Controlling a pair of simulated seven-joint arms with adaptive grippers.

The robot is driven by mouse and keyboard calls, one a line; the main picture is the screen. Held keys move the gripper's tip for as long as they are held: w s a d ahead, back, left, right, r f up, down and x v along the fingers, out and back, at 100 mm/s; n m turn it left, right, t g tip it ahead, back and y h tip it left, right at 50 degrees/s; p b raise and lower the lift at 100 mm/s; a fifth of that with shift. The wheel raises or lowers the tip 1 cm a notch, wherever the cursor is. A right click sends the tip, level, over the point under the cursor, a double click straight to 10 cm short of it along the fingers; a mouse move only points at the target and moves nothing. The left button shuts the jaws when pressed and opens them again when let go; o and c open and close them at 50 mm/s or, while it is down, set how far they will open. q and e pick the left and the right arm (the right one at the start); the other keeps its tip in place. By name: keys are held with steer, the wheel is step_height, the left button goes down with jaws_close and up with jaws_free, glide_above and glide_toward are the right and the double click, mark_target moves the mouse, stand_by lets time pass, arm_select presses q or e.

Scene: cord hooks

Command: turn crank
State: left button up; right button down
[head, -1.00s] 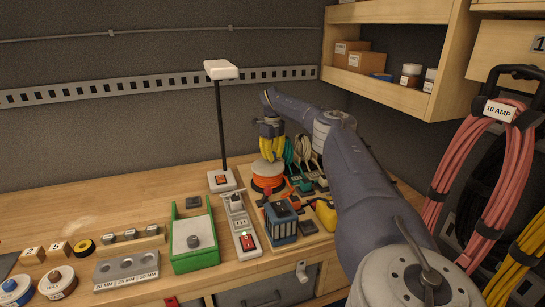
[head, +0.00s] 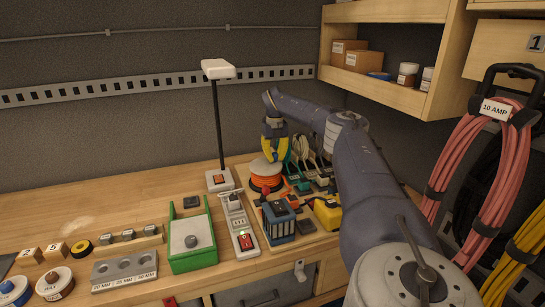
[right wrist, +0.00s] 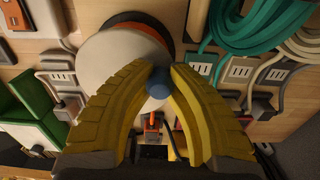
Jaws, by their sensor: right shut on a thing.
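The cord reel (head: 267,182) stands on the bench by the back wall, with a pale round top and orange cord wound below it. In the right wrist view its pale disc (right wrist: 113,61) fills the upper middle, and a blue crank knob (right wrist: 157,82) stands near its lower right edge. My right gripper (head: 274,158) reaches down over the reel. In the right wrist view its yellow fingers (right wrist: 158,84) are shut on the blue knob. In the head view the knob is hidden by the fingers. My left gripper is not in view.
Close by stand a blue crate (head: 280,222), a yellow case (head: 327,213), a power strip (head: 239,225) and a lamp (head: 219,180). Teal cord coils (right wrist: 228,28) lie close to the reel. A shelf (head: 385,84) overhangs at the right. The bench's left middle is clear.

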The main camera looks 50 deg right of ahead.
mark_target(272, 169)
steer(key=m, duration=0.2)
steer(key=s+m, duration=0.1)
steer(key=s+a+m, duration=0.1)
steer(key=m, duration=0.1)
steer(key=shift+m, duration=0.3)
steer(key=m, duration=0.1)
steer(key=s+a+m, duration=0.1)
steer(key=m, duration=0.1)
steer(key=shift+a+m, duration=0.1)
steer(key=shift+m, duration=0.2)
steer(key=m, duration=0.1)
steer(key=a+m, duration=0.1)
steer(key=m, duration=0.2)
steer(key=shift+s+a, duration=0.25)
steer(key=shift+a, duration=0.15)
steer(key=shift+w+a+m, duration=0.1)
steer(key=shift+a+m, duration=0.2)
steer(key=shift+m, duration=0.6)
steer(key=shift+s+a+m, duration=0.1)
steer(key=shift+a+m, duration=0.25)
steer(key=shift+m, duration=0.55)
steer(key=shift+w+a+m, duration=0.1)
steer(key=shift+a+m, duration=0.2)
steer(key=shift+m, duration=0.6)
steer(key=c, duration=1.1)
jaws_free()
steer(key=shift+r, duration=0.1)
